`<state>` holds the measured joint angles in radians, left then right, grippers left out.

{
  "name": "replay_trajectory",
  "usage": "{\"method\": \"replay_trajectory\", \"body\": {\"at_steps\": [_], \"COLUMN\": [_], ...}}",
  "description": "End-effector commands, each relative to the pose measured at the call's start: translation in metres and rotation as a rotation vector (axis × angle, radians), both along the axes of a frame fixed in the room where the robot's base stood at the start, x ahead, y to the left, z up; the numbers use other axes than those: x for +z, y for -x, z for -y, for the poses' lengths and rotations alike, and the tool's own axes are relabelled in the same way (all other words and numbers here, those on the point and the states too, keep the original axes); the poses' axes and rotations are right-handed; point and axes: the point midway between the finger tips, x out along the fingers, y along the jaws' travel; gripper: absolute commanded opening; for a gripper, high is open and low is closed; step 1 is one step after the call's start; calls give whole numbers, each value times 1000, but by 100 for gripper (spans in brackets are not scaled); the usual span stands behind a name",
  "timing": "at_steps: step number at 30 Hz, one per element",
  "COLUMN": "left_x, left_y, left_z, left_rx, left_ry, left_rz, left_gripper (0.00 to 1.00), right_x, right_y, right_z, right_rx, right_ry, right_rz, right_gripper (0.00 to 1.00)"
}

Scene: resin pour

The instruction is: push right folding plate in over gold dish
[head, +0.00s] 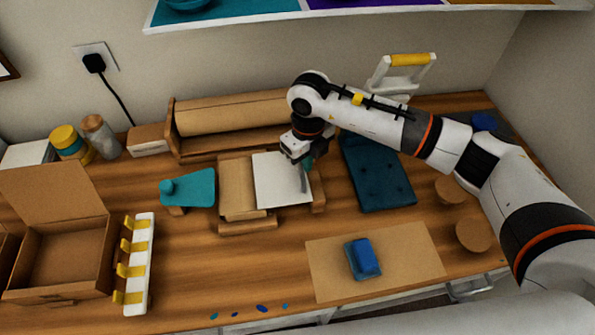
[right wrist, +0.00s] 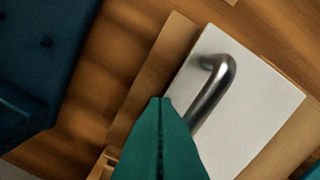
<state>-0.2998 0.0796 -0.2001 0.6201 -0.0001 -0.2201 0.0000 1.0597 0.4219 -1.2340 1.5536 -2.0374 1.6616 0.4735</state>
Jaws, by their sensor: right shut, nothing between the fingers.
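A white plate (head: 278,185) with a curved metal handle lies flat over a wooden base (head: 248,226); I take it for the right folding plate. In the right wrist view the white plate (right wrist: 262,105) and its grey handle (right wrist: 222,75) are close. A brown plate (head: 236,186) lies to its left. I see no gold dish; whether one lies under the plates is hidden. My right gripper (head: 307,163) is shut and empty at the white plate's right side. In the wrist view its green fingers (right wrist: 161,102) are beside the handle; contact is unclear. My left gripper is out of view.
A dark blue padded mat (head: 375,175) lies right of the base, and a teal board (head: 190,188) with a knob lies left. A blue block (head: 362,256) sits on a tan sheet (head: 415,262) in front. A wooden rack with a roll (head: 230,115) stands behind.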

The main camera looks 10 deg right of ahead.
Motion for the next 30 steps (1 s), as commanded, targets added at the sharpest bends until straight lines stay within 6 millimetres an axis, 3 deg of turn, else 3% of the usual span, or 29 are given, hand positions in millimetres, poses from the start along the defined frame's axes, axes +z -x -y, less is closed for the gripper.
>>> {"method": "replay_trajectory", "body": {"at_steps": [15,23,30], "left_x": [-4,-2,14], "left_y": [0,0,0], "left_z": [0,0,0], "left_rx": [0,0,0], "left_ry": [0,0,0], "left_rz": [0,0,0], "left_gripper": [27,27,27], "right_x": [-1,4,31], "right_y": [-1,-2,-2], "right_z": [51,56,56], "right_rx": [0,1,1], "right_ry": [2,1,0], "right_rz": [-3,-1,2], "right_gripper": [0,0,0]}}
